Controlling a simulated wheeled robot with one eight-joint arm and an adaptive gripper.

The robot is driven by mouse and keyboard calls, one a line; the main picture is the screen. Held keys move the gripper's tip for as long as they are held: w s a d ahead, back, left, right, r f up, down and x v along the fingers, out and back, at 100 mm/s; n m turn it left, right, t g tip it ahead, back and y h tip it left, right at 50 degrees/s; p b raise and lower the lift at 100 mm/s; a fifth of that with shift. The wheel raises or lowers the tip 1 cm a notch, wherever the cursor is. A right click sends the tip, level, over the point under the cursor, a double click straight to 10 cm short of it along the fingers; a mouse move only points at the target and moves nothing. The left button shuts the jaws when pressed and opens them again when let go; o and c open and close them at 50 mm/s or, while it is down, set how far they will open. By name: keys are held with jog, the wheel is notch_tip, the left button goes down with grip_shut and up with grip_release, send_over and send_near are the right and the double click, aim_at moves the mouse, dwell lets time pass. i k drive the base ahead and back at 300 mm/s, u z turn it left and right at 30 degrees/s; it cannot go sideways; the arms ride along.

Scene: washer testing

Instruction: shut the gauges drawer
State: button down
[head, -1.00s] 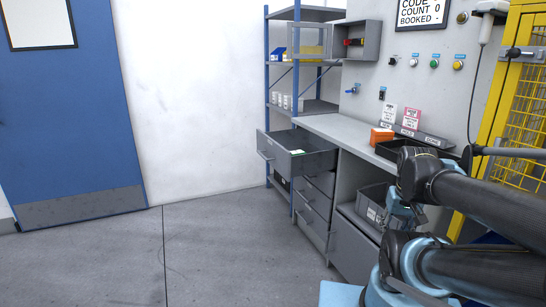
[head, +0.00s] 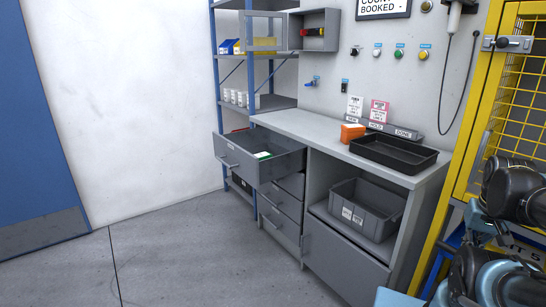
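The open top drawer (head: 237,161) of the grey bench unit is pulled well out to the left. Its front panel has a bar handle (head: 225,160), and a green and white item (head: 262,155) shows inside it. I cannot read a label on the drawer, so I cannot tell from writing that it is the gauges drawer. Parts of my arm show at the right edge, well to the right of the drawer. I cannot make out my gripper's fingers in the head view.
The bench top (head: 300,128) carries a black tray (head: 393,153) and an orange box (head: 352,132). A grey crate (head: 366,206) stands in the open bay below. A blue-framed shelf (head: 217,90) stands behind the drawer. A yellow mesh cage (head: 520,105) stands at the right. The floor before the drawer is clear.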

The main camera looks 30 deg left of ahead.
aim_at(237, 150)
jog(key=z, duration=0.25)
jog(key=k, duration=1.2)
jog(key=u, duration=1.3)
jog(key=i, duration=1)
jog(key=z, duration=0.05)
